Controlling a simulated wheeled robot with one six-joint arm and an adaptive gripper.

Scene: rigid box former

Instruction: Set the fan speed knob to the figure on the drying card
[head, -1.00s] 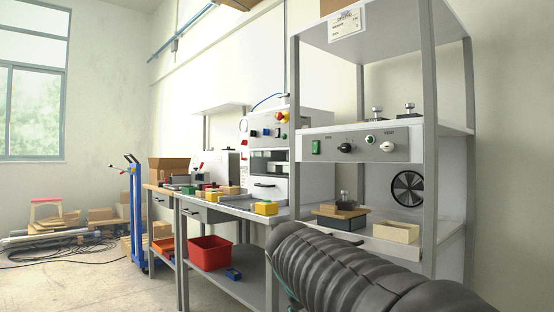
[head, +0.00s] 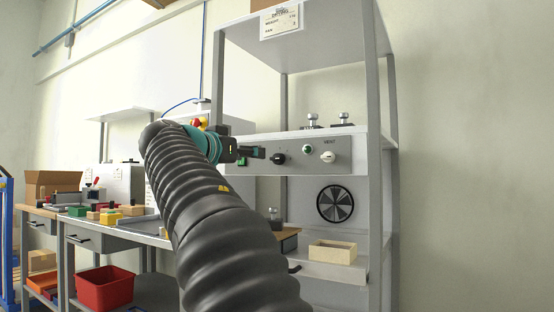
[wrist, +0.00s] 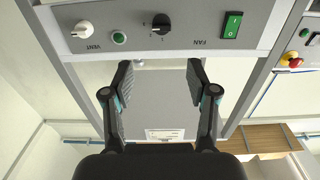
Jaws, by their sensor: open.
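The black fan knob (head: 277,159) is on the grey front panel, and a pale pointer mark shows on it. In the wrist view the fan knob (wrist: 161,22) appears upside down beside the FAN label, ahead of the fingertips. My gripper (head: 258,153) is just left of the knob in the head view; contact cannot be told there. In the wrist view my gripper (wrist: 158,66) is open and empty, apart from the knob. The drying card (head: 282,21) hangs on the top shelf's front edge; its figures are too small to read surely.
A white vent knob (head: 328,157) and a green button (head: 307,149) are right of the fan knob. A green switch (wrist: 232,25) lies on its other side. A shelf post (head: 217,85) stands close left of my gripper. A wooden tray (head: 333,251) sits below.

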